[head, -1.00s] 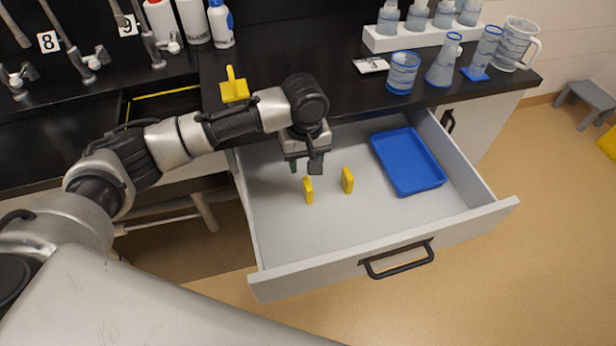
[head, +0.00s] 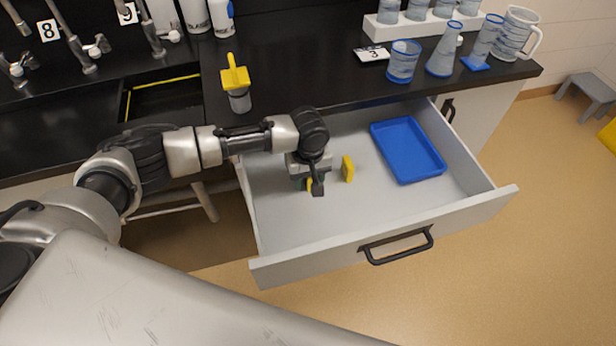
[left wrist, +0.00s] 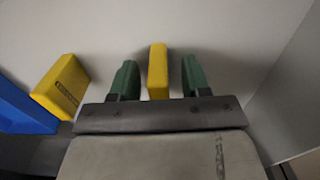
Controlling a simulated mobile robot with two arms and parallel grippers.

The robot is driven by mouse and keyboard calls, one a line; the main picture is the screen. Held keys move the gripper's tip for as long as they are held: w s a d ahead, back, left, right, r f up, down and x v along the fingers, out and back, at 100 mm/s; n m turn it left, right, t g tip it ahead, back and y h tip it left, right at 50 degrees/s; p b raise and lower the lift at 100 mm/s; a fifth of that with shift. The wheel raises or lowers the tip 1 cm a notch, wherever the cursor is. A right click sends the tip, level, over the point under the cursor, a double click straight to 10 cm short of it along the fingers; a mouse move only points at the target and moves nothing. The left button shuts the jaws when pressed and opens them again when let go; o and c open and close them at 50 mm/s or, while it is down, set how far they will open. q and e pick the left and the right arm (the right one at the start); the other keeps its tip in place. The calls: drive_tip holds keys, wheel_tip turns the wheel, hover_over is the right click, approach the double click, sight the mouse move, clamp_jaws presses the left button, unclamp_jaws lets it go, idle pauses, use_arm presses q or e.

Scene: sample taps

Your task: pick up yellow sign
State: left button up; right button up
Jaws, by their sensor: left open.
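Two small yellow signs stand upright in the open drawer. My left gripper (head: 308,186) is open and lowered over the left one. In the head view that sign is mostly hidden by the gripper, with only a bit of yellow showing. In the left wrist view this yellow sign (left wrist: 158,72) stands between the two green fingers, with a gap on either side. The other yellow sign (head: 348,169) stands to the right of the gripper; in the left wrist view it (left wrist: 62,87) is left of the fingers and bears dark marking. My right gripper is not in view.
A blue tray (head: 408,150) lies in the drawer's right part. The grey drawer (head: 340,232) has raised walls and a black handle. On the black counter (head: 285,70) stand a yellow-topped container (head: 237,85), a numbered card (head: 370,54) and blue-rimmed glassware. The drawer's front floor is clear.

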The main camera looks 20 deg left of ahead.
use_arm(q)
clamp_jaws()
drive_tip(key=shift+r, duration=0.1)
drive_tip(key=shift+r, duration=0.25)
wheel_tip(320, 180, up, 4)
drive_tip(key=shift+f, duration=0.1)
drive_tip(key=s+d+r, duration=0.6)
drive_tip(key=s+d, duration=0.2)
drive_tip(key=shift+d+r+p, duration=0.2)
drive_tip(key=shift+r+p, duration=0.1)
drive_tip(key=shift+p, duration=0.05)
